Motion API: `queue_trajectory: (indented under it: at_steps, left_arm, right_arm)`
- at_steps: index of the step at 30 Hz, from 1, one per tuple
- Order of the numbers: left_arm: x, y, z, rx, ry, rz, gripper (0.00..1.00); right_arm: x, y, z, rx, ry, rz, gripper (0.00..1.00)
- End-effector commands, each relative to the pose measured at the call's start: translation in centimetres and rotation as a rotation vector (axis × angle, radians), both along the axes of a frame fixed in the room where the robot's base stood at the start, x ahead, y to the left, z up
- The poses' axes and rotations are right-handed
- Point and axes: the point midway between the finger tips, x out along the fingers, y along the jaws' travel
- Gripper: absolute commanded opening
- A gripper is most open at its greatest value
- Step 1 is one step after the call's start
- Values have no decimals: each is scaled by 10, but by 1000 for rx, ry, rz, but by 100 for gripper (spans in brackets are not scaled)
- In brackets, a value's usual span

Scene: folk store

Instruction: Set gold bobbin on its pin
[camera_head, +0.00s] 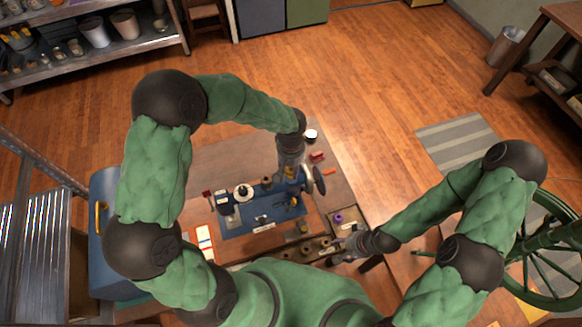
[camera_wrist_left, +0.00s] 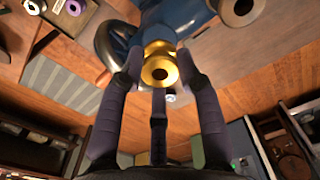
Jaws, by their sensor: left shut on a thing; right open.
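My left gripper (camera_head: 290,170) is over the far right part of the blue machine on the bench. My right gripper (camera_head: 338,253) is open, low beside the row of bobbins near the bench's front.
A blue base plate (camera_head: 262,222) bears a white-topped spool (camera_head: 243,192). A tray at the right holds a purple bobbin (camera_head: 338,217). Several dull bobbins (camera_head: 304,250) stand in front. A dark handwheel (camera_head: 319,180) is close to the left gripper. A pale spool (camera_wrist_left: 239,10) shows in the left wrist view.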

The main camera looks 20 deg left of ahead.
Motion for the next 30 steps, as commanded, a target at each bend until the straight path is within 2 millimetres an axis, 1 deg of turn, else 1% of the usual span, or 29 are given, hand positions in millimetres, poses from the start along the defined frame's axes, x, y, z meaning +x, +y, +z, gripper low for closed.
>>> queue_trajectory:
  at_steps: [10, 30]
  left_arm:
    - [0, 0, -1, 0, -1, 0, 19]
    - [0, 0, -16, -1, -1, 0, 19]
  right_arm:
    - [0, 0, -1, 0, 0, 0, 59]
    - [0, 0, -17, 0, 0, 0, 59]
